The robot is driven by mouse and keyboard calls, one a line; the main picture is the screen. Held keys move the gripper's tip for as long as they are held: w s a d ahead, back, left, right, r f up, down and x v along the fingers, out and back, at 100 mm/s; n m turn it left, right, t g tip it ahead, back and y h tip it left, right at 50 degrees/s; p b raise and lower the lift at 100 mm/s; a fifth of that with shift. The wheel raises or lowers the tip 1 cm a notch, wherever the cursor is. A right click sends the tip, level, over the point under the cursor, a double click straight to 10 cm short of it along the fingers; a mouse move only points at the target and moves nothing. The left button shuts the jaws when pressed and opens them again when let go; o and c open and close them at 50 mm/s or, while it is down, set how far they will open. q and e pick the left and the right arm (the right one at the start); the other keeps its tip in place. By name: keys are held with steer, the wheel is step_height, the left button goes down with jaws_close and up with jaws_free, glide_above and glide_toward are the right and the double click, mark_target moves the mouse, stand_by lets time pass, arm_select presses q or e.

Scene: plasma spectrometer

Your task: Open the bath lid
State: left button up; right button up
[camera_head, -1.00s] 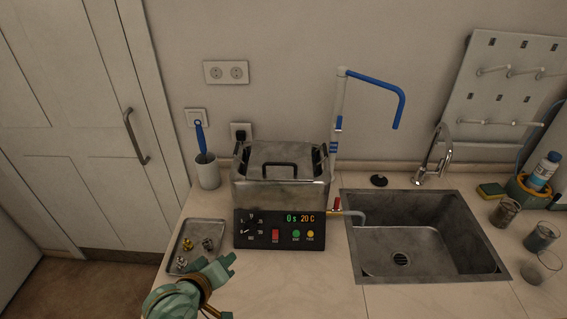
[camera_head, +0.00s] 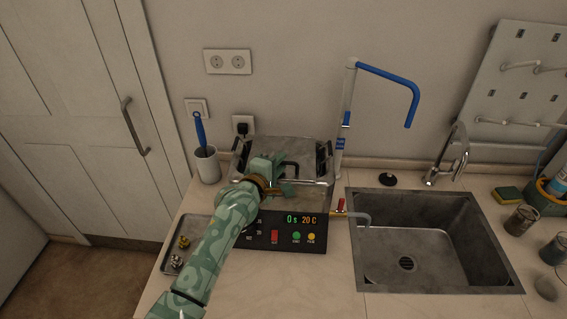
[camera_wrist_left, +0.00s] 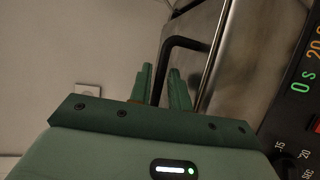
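The bath (camera_head: 308,196) is a steel box with a closed metal lid (camera_head: 305,148) on top. The lid's black handle (camera_head: 291,165) is partly hidden by my left gripper (camera_head: 278,177), which is over the lid's front left part. In the left wrist view, the gripper's two green fingers (camera_wrist_left: 162,88) are apart. The black handle (camera_wrist_left: 186,42) runs down into the gap between them, with space visible beside it. I cannot tell whether either finger touches it. My right gripper is not in view.
The control panel (camera_head: 284,238) on the bath's front reads 0 s and 20 C. A tray with small metal parts (camera_head: 168,259) lies at left. A cup with a blue-handled brush (camera_head: 206,166) stands behind. The sink (camera_head: 420,283) is at right, beside a blue-tipped pipe (camera_head: 391,77).

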arm_select(q)
steer(key=shift+x, duration=1.3)
